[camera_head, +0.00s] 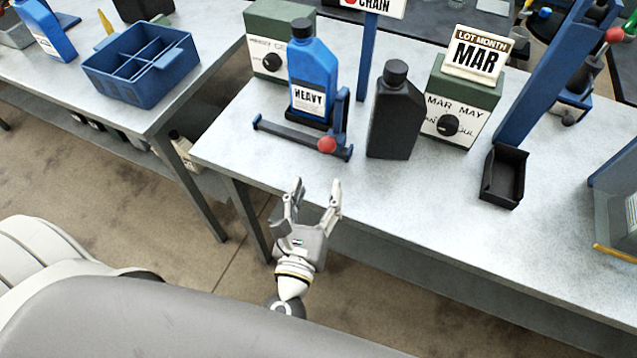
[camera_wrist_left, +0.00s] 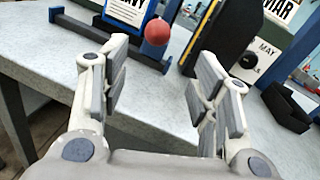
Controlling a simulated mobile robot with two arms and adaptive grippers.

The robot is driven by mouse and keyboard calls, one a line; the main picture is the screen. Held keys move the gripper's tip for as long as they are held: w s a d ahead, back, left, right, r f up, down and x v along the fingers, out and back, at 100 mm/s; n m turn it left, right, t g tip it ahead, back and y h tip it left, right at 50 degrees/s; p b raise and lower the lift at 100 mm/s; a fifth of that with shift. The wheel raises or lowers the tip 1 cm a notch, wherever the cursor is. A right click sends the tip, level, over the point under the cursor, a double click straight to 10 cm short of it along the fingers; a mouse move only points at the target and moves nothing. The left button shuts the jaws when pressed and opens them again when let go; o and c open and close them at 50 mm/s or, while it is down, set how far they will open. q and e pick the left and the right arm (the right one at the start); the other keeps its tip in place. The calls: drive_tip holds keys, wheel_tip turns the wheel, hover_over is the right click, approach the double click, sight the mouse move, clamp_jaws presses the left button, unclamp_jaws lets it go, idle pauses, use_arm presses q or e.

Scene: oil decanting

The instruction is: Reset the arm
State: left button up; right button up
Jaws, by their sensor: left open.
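My left gripper (camera_head: 314,196) is open and empty in the head view. It is in front of the near edge of the table (camera_head: 250,135), with its fingers pointing toward the tabletop. In the left wrist view the two fingers of the left gripper (camera_wrist_left: 160,88) are wide apart with nothing between them. Beyond them stand a blue bottle labelled HEAVY (camera_head: 312,75), set in a dark blue stand with a red knob (camera_head: 327,145), and a black bottle (camera_head: 393,115) to its right. My right gripper is not seen in either view.
Two green dial boxes (camera_head: 270,30) (camera_head: 462,100) stand behind the bottles, the right one under a MAR sign (camera_head: 474,55). A small black tray (camera_head: 504,178) lies farther right. A blue divided crate (camera_head: 141,62) sits on the left table. The front tabletop is clear.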

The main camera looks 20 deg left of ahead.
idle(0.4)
use_arm(q)
drive_tip(key=s+a+f+n+g+y, duration=0.1)
drive_tip(key=a+f+n+g+y, duration=0.2)
drive_tip(key=a+n, duration=0.4)
drive_tip(key=s+a+f+n+g+y, duration=0.1)
drive_tip(key=s+a+f+n+g, duration=0.25)
drive_tip(key=n, duration=0.65)
drive_tip(key=s+d+f+n+g+h, duration=0.2)
drive_tip(key=s+n+g+h, duration=0.15)
drive_tip(key=n, duration=0.35)
drive_tip(key=s+d+f+n+g+h, duration=0.1)
drive_tip(key=s+f+n+g+h, duration=0.3)
drive_tip(key=n, duration=0.3)
wheel_tip(320, 180, down, 26)
drive_tip(key=s+r+g+y, duration=0.1)
drive_tip(key=s+g, duration=0.1)
drive_tip(key=s, duration=0.1)
drive_tip(key=s+a+f+m, duration=0.1)
drive_tip(key=s+a+f, duration=0.2)
drive_tip(key=s+f, duration=1.2)
drive_tip(key=shift+s+f+g, duration=0.3)
drive_tip(key=shift+s+g, duration=0.1)
drive_tip(key=shift+s, duration=0.1)
